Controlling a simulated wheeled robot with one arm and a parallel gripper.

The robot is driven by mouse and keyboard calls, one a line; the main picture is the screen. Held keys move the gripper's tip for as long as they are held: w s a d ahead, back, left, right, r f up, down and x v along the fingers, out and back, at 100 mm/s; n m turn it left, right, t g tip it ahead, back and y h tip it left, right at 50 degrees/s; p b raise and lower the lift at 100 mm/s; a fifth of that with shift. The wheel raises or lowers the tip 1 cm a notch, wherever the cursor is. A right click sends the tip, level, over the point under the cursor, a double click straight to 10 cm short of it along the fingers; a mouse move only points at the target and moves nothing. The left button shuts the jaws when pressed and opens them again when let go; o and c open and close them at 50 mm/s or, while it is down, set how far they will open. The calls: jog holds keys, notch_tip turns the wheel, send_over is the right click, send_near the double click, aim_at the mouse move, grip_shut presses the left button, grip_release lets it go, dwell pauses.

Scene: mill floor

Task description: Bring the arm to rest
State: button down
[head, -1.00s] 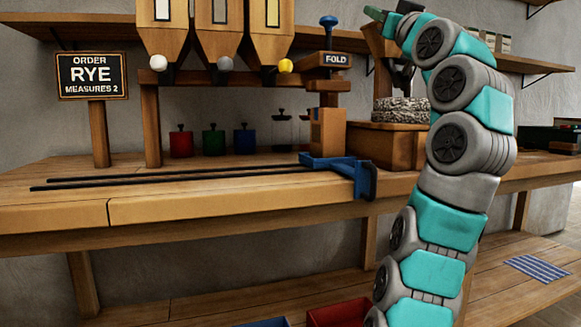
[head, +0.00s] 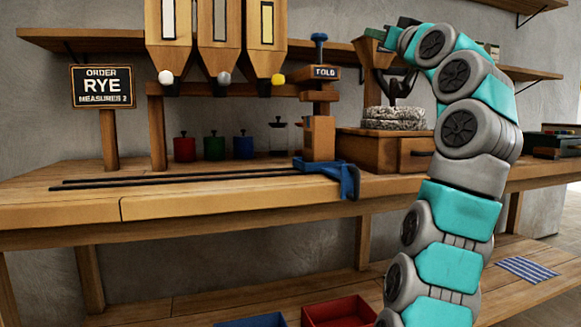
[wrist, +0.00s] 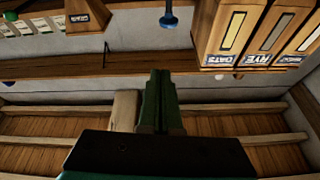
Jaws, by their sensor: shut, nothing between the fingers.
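My arm rises at the right of the head view and bends over to the left at its top. My gripper (head: 374,33) is at the arm's upper end, raised well above the bench (head: 240,201), in front of the wall shelf. In the wrist view my gripper's green fingers (wrist: 160,92) lie side by side, shut and empty. They point toward the shelf and wall, and nothing touches them.
Millstones (head: 393,118) sit below my gripper. A blue clamp (head: 335,173) lies on the bench. Red (head: 340,312) and blue (head: 255,321) bins stand low in front.

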jog(key=w+a+f+m+g+p, duration=0.1)
jog(key=w+a+f+g, duration=0.15)
jog(key=f, duration=0.25)
jog(key=w+a+f+g+p, duration=0.2)
jog(key=f+g, duration=0.2)
jog(key=f, duration=0.1)
jog(key=s+a+f+g, duration=0.2)
jog(key=f, duration=0.3)
jog(key=s+a+f+g, duration=0.2)
jog(key=a+f, duration=0.1)
jog(key=f, duration=0.3)
jog(key=s+a+f+g+h+p, duration=0.1)
jog(key=s+f+g+h+p, duration=0.35)
jog(key=s+f, duration=1.2)
jog(key=s+d+f+g, duration=0.2)
jog(key=s+f, duration=0.5)
jog(key=s, duration=0.3)
jog(key=s+d+f+g+h, duration=0.1)
jog(key=s+d+f+g, duration=0.2)
jog(key=s+f, duration=0.4)
jog(key=s+d+f+m+g+h+p, duration=0.1)
jog(key=s+d+f+g, duration=0.1)
jog(key=s+f, duration=0.6)
jog(key=s+g, duration=0.1)
jog(key=s, duration=0.4)
jog(key=shift+s+d, duration=0.25)
jog(key=shift+d, duration=0.1)
jog(key=shift+f, duration=0.1)
